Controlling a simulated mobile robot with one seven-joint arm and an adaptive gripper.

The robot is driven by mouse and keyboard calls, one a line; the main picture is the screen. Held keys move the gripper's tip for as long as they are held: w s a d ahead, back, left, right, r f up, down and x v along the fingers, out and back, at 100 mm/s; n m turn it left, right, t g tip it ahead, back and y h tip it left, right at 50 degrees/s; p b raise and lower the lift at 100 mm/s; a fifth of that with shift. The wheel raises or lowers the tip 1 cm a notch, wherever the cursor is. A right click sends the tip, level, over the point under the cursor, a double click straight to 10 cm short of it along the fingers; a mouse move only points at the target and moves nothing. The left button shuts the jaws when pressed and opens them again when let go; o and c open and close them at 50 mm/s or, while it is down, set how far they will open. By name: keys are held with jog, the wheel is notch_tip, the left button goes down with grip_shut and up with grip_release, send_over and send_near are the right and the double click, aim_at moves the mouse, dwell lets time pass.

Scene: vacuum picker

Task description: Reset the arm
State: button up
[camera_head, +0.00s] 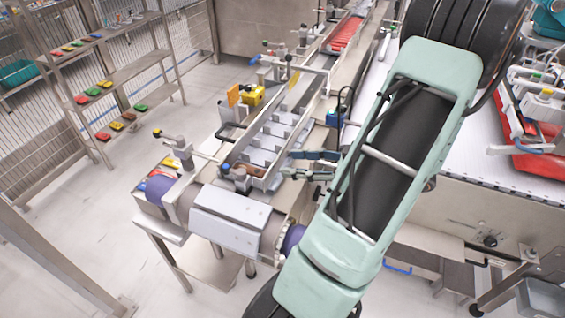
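My arm, a mint-green link with a black core, fills the centre right of the head view and hides part of the machine behind it. My gripper (290,164) shows at the left edge of this link. Its two dark fingers point left and are spread apart with nothing visible between them. They are over the right side of the near end of the conveyor, close to its rail. The gripper's base is hidden behind the arm link.
A narrow conveyor (270,135) with grey dividers runs away from the near end. A yellow block (252,95) sits beside it. A red tray (537,163) lies on the right-hand surface. Shelves (118,85) with coloured items stand at left.

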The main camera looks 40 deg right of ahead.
jog(key=shift+s+d+r, duration=0.1)
jog(key=shift+s, duration=0.1)
dwell(0.5)
